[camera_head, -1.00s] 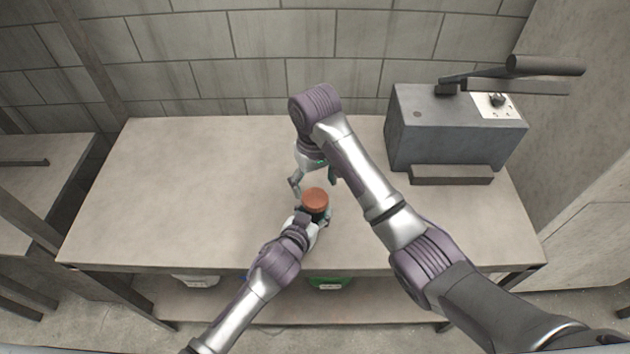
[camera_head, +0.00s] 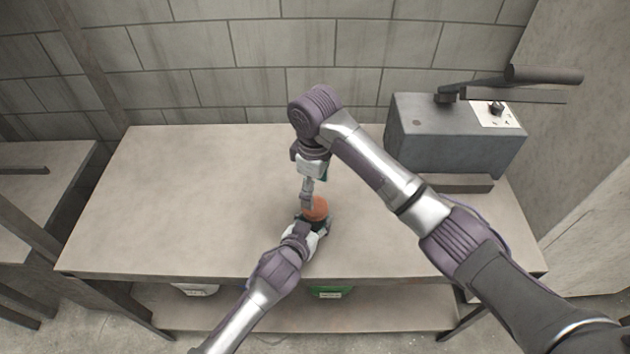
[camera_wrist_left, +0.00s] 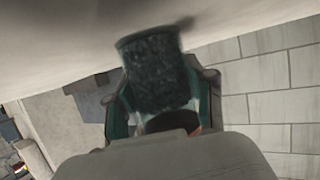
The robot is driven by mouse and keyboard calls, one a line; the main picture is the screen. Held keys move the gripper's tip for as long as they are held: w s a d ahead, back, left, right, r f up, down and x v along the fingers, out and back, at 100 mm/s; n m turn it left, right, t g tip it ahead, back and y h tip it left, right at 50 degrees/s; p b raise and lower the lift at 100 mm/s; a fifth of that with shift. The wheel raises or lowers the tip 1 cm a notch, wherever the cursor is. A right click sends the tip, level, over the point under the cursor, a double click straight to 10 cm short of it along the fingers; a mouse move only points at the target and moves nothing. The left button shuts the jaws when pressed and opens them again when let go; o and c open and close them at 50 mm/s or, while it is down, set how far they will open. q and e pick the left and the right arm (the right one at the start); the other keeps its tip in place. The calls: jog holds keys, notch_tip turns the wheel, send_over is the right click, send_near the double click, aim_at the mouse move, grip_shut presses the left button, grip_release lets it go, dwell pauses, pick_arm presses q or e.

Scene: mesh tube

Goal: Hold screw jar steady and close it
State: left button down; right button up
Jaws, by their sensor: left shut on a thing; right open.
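The screw jar has a dark body (camera_wrist_left: 158,68) and an orange-brown lid (camera_head: 316,208). It stands on the table towards the front edge. My left gripper (camera_head: 314,230) is shut around the jar's body from the front; in the left wrist view its fingers lie on both sides of the jar. My right gripper (camera_head: 308,202) points down just above and at the left edge of the lid and hides part of it. It is open. The fingertips overlap the lid, so I cannot tell whether they touch it or how well the lid sits on the jar.
A grey machine (camera_head: 450,140) with a long dark lever (camera_head: 515,85) stands at the table's back right. The table's left half (camera_head: 180,200) is clear. A green bin (camera_head: 330,291) and a white bin (camera_head: 195,289) are below the table. A block wall closes the back.

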aim_at(315, 206)
jog(key=shift+f, duration=3.1)
jog(key=c, duration=1)
jog(key=o, duration=1.3)
notch_tip(315, 206, up, 12)
